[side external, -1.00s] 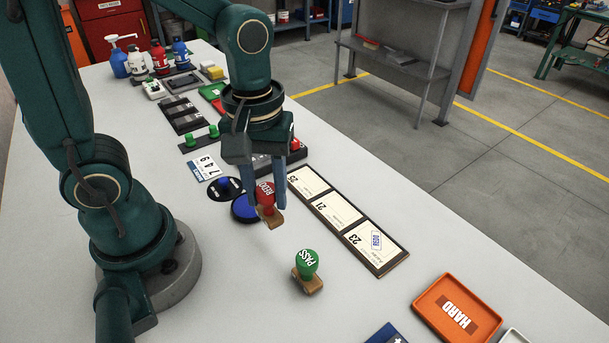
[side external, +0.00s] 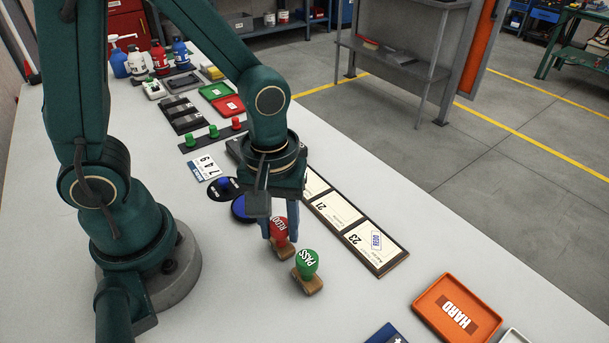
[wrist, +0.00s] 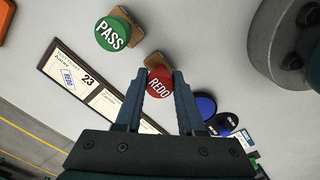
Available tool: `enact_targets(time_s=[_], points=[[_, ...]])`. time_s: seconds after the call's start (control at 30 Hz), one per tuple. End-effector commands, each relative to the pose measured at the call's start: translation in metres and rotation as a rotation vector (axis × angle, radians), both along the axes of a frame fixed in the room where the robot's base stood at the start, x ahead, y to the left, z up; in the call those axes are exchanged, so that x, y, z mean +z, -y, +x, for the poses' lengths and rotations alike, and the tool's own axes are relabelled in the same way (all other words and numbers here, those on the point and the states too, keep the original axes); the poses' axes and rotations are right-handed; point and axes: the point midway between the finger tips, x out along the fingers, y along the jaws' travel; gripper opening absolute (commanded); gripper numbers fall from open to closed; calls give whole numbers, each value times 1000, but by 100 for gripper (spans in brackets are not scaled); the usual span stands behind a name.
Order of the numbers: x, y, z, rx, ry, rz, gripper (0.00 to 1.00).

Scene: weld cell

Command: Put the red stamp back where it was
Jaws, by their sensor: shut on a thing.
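The red stamp (side external: 279,229) has a round red top marked REDO and a wooden base. My gripper (side external: 279,236) is shut on it. In the wrist view the red stamp (wrist: 159,82) sits between the two fingertips (wrist: 159,84). In the side view its base is low, close to the table; I cannot tell whether it touches. The green PASS stamp (side external: 306,264) stands upright on the table just beside it, toward the camera, and also shows in the wrist view (wrist: 114,33).
A blue ink pad (side external: 243,209) lies left of my gripper. A card board (side external: 376,244) with numbered cards lies to the right, with a blue mark on card 23. An orange tray (side external: 442,288) marked HARD is at the lower right. The table around the PASS stamp is mostly clear.

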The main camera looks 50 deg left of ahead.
Motion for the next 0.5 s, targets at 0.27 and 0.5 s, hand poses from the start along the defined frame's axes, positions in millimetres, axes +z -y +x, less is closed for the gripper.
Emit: enact_targets(time_s=[0.27, 0.5], points=[[-1, 0, 0, 0, 0, 0, 68], [1, 0, 0, 0, 1, -1, 68]])
